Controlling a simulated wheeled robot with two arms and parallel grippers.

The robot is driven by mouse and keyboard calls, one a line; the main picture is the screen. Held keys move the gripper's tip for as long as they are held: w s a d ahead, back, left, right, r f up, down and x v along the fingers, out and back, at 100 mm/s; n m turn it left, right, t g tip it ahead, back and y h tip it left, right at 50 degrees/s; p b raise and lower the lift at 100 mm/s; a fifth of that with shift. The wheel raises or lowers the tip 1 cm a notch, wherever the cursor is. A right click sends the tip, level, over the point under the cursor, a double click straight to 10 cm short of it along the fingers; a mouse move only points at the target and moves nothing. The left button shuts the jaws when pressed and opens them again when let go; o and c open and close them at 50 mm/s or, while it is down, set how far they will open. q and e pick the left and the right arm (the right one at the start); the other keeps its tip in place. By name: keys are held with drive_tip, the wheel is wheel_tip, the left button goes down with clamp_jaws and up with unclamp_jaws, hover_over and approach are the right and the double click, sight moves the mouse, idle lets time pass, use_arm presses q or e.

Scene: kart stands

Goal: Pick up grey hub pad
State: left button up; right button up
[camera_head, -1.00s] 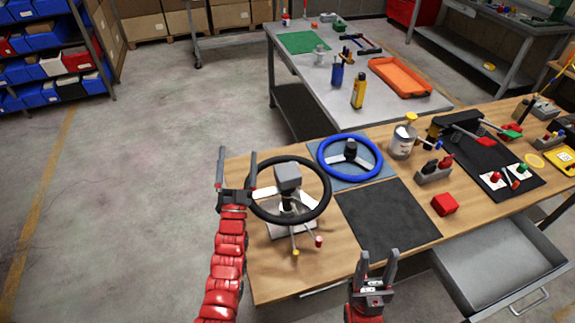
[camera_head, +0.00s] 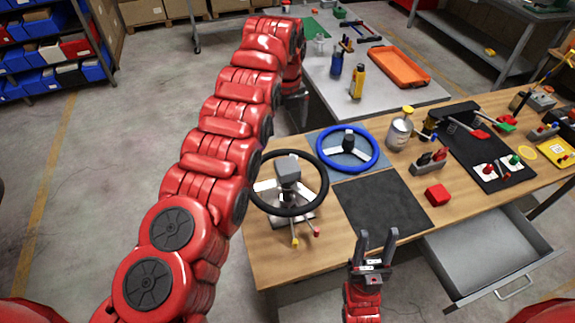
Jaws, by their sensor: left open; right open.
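The grey hub pad (camera_head: 287,168) is a blocky piece at the centre of the black steering wheel (camera_head: 323,194), which sits on a stand on the wooden bench. My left arm reaches up across the left of the view and bends down at its far end. My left gripper (camera_head: 297,104) is small, dark and partly hidden behind the arm, beyond the wheel and apart from the pad; its fingers are hard to make out. My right gripper (camera_head: 377,238) is open and empty at the bench's front edge, right of and nearer than the wheel.
A blue steering wheel (camera_head: 374,163) lies on a blue mat behind the black one. A dark mat (camera_head: 385,205) is clear. A red block (camera_head: 437,194), a can (camera_head: 398,132) and an open drawer (camera_head: 485,255) are to the right. A grey table stands behind.

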use_arm(q)
drive_tip(key=s+r, duration=0.1)
drive_tip(key=b, duration=1.1)
hover_over(288, 165)
drive_tip(key=shift+m+g, duration=0.3)
drive_tip(key=shift+m, duration=0.1)
wheel_tip(288, 165, down, 11)
drive_tip(key=shift+a+r, duration=0.15)
drive_tip(key=shift+a+f, duration=0.1)
drive_tip(key=shift+f, duration=0.5)
drive_tip(key=shift+f+p, duration=0.3)
drive_tip(key=shift+p, duration=0.1)
drive_tip(key=f+p, duration=0.1)
drive_tip(key=f, duration=0.1)
drive_tip(key=f+p, duration=0.1)
drive_tip(key=f, duration=0.1)
drive_tip(key=shift+s+d+f+p, duration=0.1)
drive_tip(key=shift+d+f+p, duration=0.1)
drive_tip(key=shift+p, duration=0.2)
drive_tip(key=shift+f, duration=0.15)
drive_tip(key=c, duration=1.1)
